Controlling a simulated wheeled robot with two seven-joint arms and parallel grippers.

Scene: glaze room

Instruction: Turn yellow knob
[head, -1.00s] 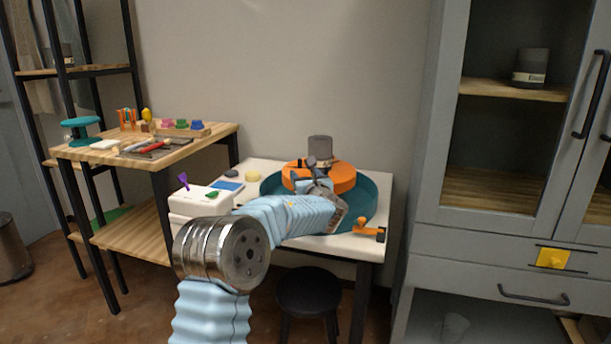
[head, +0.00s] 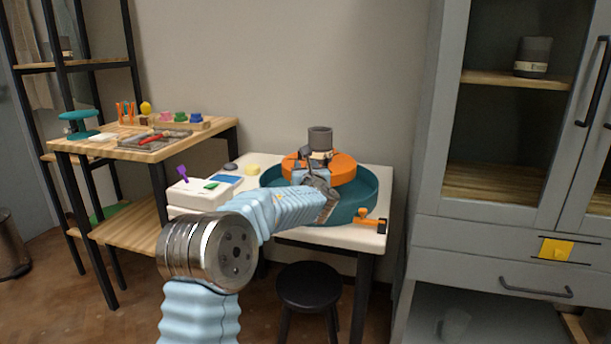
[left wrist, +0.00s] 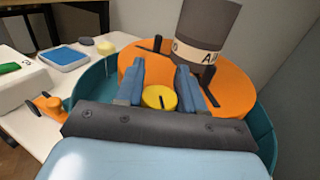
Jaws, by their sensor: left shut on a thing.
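The yellow knob (left wrist: 155,98) is a round cap with a dark mark, seen low in the left wrist view between the blue fingers of my left gripper (left wrist: 160,85). My left gripper is shut on it, with one finger at each side. The knob is at the near side of an orange disc (left wrist: 232,88) set in a teal basin (left wrist: 262,125). In the head view my left gripper (head: 312,172) is over the orange disc (head: 344,167), and the knob is hidden there. My right gripper is in neither view.
A grey cup (head: 320,139) with a pale label stands on the orange disc, close to the fingers. On the white table are a white box (head: 190,193) with a purple lever, a blue pad, and an orange clamp (head: 366,217). A grey cabinet (head: 425,200) stands at the right.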

